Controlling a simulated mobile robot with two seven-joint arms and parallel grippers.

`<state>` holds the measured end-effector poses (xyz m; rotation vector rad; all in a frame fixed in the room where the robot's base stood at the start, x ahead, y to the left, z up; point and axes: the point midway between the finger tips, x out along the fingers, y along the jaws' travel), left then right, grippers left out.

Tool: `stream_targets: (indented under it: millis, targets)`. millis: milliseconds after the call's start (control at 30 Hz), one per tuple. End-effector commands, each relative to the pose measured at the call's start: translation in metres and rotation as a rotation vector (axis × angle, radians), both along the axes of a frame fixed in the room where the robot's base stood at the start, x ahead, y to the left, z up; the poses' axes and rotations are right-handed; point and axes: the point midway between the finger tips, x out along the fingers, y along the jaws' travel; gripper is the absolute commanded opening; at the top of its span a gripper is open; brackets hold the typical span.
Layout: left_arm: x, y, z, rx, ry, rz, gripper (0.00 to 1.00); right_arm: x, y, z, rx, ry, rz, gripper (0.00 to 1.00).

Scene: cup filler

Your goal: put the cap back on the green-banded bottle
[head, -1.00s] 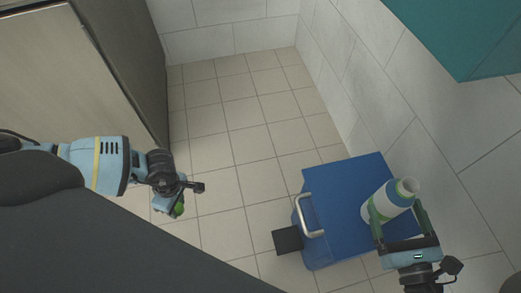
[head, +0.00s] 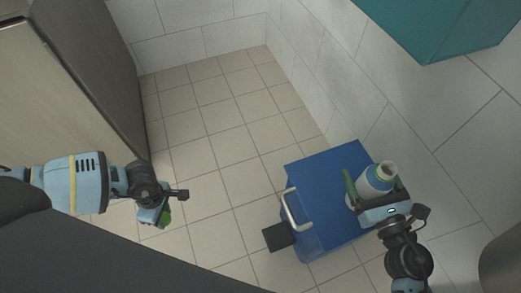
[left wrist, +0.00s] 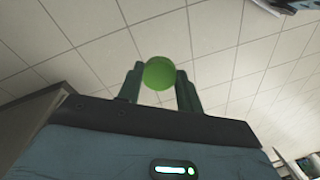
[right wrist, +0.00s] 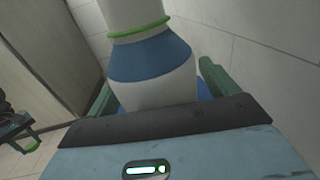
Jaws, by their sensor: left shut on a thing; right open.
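The bottle (head: 379,178) is white with blue and green bands and an open top. It stands on the blue cabinet's top at right, and fills the upper middle of the right wrist view (right wrist: 150,90). My right gripper (head: 373,180) is open, with one finger on each side of the bottle; contact cannot be told. The round green cap (left wrist: 159,73) is between the fingers of my left gripper (left wrist: 160,82), which is shut on it. In the head view the cap (head: 167,218) is at left, over the floor, well away from the bottle.
The blue cabinet (head: 315,168) has a pale handle (head: 290,212) and a dark plate (head: 278,237) at its left side. A teal cupboard (head: 430,25) hangs at upper right. A tall cabinet (head: 60,80) stands at left. The tiled floor between is clear.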

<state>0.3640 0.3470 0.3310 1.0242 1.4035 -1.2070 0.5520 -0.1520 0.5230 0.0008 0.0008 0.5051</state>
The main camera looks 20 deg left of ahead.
Motion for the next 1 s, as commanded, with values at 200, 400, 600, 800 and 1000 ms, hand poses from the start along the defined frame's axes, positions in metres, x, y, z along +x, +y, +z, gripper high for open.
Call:
stream_targets:
  millis: [200, 400, 600, 800, 1000]
  targets:
    - [0.0, 0.0, 0.0, 0.0, 0.0, 0.0, 0.12, 0.0, 0.0, 0.0, 0.0, 0.0, 0.0, 0.82]
    - [0.0, 0.0, 0.0, 0.0, 0.0, 0.0, 0.12, 0.0, 0.0, 0.0, 0.0, 0.0, 0.0, 0.56]
    - [0.0, 0.0, 0.0, 0.0, 0.0, 0.0, 0.12, 0.0, 0.0, 0.0, 0.0, -0.001, 0.0, 0.35]
    - [0.0, 0.0, 0.001, 0.0, -0.001, 0.0, 0.12, 0.0, 0.0, 0.001, 0.0, -0.001, 0.0, 0.35]
    - [0.002, 0.0, 0.011, 0.0, -0.008, 0.0, 0.12, 0.0, 0.0, 0.01, -0.001, -0.003, 0.001, 0.35]
